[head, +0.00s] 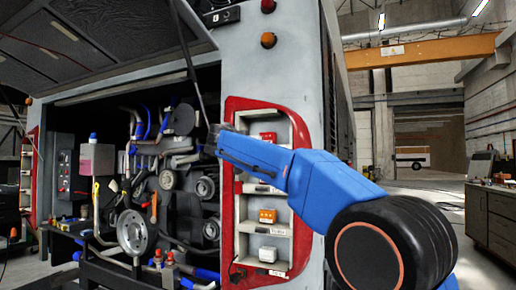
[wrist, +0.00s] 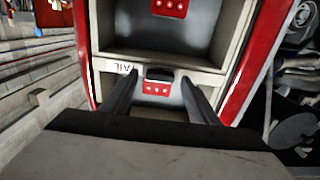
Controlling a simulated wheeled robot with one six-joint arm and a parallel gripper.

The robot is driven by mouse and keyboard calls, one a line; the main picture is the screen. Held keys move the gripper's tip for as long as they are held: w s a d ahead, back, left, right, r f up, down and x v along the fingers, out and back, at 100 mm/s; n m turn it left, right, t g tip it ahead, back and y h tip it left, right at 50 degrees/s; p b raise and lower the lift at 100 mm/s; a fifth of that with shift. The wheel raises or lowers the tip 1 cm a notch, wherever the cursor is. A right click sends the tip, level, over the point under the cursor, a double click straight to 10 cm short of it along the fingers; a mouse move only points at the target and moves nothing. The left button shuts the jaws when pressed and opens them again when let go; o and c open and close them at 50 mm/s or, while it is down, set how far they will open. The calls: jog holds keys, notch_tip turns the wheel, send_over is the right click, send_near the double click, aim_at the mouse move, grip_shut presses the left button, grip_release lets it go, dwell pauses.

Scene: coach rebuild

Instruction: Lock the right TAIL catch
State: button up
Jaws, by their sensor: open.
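The lamp rack (head: 241,235) is a red-framed bay of shelves on the coach's rear corner. In the wrist view, which is upside down, a red lamp unit (wrist: 156,89) sits by a shelf edge with a label (wrist: 120,67) reading TAIL. A dark catch (wrist: 159,74) shows at its edge; I cannot tell whether it is locked. My gripper (wrist: 158,80) is open, its fingers on either side of the unit and catch, with no clear contact. In the head view my gripper (head: 216,134) reaches the rack's upper left, and the upper red unit (head: 268,138) shows behind the arm.
Another red unit (wrist: 170,7) sits in the neighbouring compartment. An orange unit (head: 267,216) and a white unit (head: 267,254) stand on lower shelves. The engine bay (head: 160,180) is open at left, with a prop rod (head: 190,60). A workbench (head: 490,215) stands at right; floor between is clear.

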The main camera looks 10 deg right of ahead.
jog(key=shift+c, duration=0.6)
jog(key=c, duration=0.9)
jog(key=shift+d, duration=0.1)
jog(key=shift+c, duration=0.2)
jog(key=shift+w+n, duration=0.1)
jog(key=shift+n, duration=0.3)
jog(key=n, duration=1.7)
jog(key=shift+w+a+f, duration=0.15)
jog(key=shift+a+f, duration=0.1)
jog(key=shift+f, duration=0.05)
